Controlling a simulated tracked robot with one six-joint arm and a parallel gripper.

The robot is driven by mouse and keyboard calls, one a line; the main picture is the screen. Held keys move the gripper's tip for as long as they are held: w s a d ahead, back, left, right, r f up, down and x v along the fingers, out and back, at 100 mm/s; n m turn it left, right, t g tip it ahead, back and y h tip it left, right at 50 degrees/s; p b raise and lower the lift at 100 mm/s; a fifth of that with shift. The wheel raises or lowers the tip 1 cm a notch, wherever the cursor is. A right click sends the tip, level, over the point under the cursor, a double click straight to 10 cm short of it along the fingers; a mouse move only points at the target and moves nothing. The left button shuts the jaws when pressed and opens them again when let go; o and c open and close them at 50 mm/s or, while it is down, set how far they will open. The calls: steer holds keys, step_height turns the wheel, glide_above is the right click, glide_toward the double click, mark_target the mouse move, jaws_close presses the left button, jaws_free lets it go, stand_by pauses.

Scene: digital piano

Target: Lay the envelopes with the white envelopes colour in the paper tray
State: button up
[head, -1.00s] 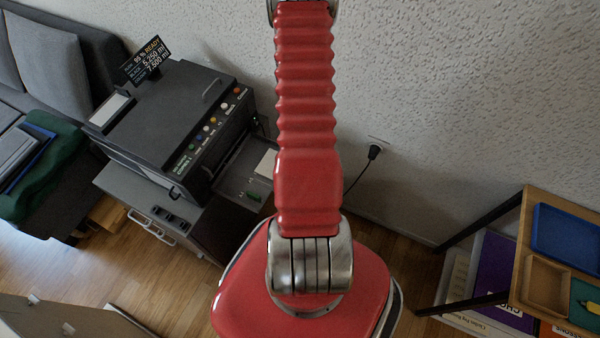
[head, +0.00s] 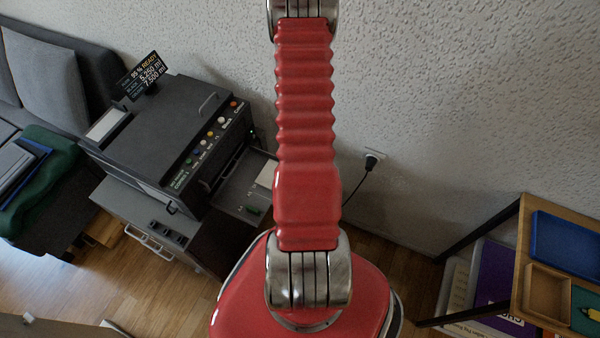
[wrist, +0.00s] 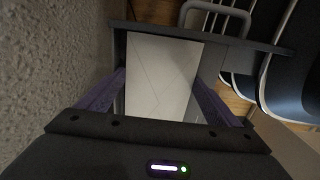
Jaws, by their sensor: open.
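In the wrist view, a white envelope (wrist: 160,75) with faint fold lines lies flat on a dark grey tray (wrist: 118,48). My gripper (wrist: 158,92) is open, with one purple finger on each side of the envelope's lower part. I cannot tell whether the fingers touch it. In the head view, a pale flat piece (head: 267,174), partly hidden by my red arm, lies on the grey tray (head: 232,196) of a dark printing machine. My gripper is outside the head view. I cannot tell for certain which tray is the paper tray.
The dark printing machine (head: 165,125) stands on a grey cabinet against a textured wall. A small green object (head: 253,209) lies on its tray. At the right, a wooden table holds a blue tray (head: 565,245) and a small wooden tray (head: 547,291). A sofa (head: 60,75) is at the left.

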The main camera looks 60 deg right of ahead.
steer(key=shift+w+d+r, duration=0.35)
steer(key=shift+d+r, duration=0.3)
steer(key=shift+r, duration=0.2)
step_height(320, 180, up, 12)
steer(key=a, duration=0.1)
steer(key=shift+s, duration=0.3)
stand_by(0.4)
